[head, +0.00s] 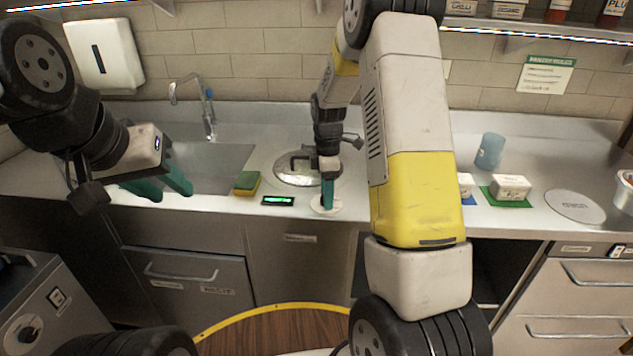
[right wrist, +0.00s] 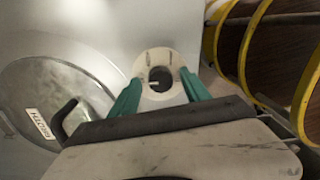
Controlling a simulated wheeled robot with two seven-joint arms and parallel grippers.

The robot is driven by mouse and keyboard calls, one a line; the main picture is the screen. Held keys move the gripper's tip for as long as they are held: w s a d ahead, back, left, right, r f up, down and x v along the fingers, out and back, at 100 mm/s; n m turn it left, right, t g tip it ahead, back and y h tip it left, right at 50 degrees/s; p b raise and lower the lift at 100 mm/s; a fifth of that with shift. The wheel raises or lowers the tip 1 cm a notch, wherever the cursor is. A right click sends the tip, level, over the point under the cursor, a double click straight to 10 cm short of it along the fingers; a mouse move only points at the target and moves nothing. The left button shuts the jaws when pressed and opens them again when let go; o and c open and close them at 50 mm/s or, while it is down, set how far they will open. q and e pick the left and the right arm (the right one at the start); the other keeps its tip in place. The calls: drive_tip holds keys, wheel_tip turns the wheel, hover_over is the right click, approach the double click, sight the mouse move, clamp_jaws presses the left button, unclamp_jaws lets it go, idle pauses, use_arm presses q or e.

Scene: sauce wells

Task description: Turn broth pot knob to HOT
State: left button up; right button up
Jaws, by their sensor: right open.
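The broth pot's round metal lid (head: 295,180) is set in the counter and reads BROTH in the right wrist view (right wrist: 50,85). Beside it is the knob (right wrist: 161,79), dark with a small pale mark, inside a pale round dial plate (right wrist: 161,54); the plate also shows in the head view (head: 334,209). My right gripper (head: 327,195) points down over the dial. In the right wrist view its teal fingers (right wrist: 160,95) are apart, one on each side of the knob; I cannot tell whether they touch it. My left gripper (head: 160,187) is open and empty near the sink.
A small display (head: 278,201) glows green left of the dial. A green and yellow sponge (head: 247,183) lies by the sink (head: 210,165). To the right stand a blue cup (head: 489,151) and a white block (head: 511,187) on a green mat. My right arm hides part of the counter.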

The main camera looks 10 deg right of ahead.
clamp_jaws()
